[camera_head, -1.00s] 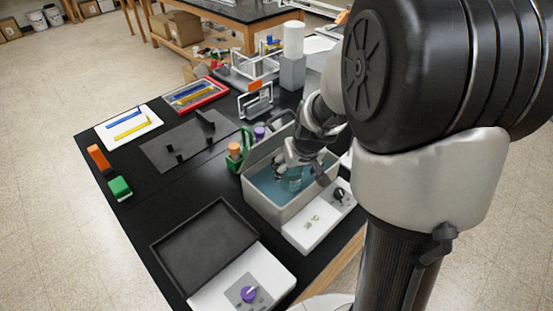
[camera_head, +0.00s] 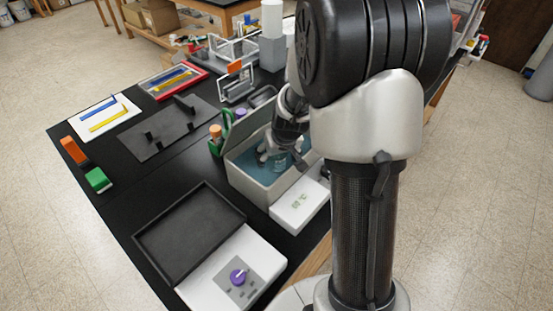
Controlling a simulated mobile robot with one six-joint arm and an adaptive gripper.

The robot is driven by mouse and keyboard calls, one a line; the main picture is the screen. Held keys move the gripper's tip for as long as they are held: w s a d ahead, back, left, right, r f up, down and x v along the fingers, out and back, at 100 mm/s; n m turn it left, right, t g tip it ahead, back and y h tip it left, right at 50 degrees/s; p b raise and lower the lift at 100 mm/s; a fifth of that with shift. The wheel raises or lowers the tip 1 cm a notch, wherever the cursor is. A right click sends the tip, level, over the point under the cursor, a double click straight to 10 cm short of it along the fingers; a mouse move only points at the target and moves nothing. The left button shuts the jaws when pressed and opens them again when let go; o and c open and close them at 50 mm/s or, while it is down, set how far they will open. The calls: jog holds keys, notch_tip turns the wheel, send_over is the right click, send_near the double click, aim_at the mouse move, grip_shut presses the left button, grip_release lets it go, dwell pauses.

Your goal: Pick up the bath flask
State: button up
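The bath flask (camera_head: 281,161) shows as a small, pale glassy shape inside the water bath (camera_head: 236,176), a grey open-topped tub with blue-green water. My gripper (camera_head: 277,157) reaches down into the bath from above, with its fingers at the flask. The fingers and flask overlap and are small here, so I cannot tell whether the fingers are closed on the glass. My arm hides the bath's right side.
A white control panel (camera_head: 298,205) is in front of the bath. A green rack (camera_head: 216,144) with capped tubes stands at its left. A hotplate-like unit with a purple knob (camera_head: 239,277) and a dark tray (camera_head: 190,232) lie nearer. The left bench top has clear patches.

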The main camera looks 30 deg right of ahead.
jog(key=c, duration=1.1)
jog(key=shift+r, duration=0.15)
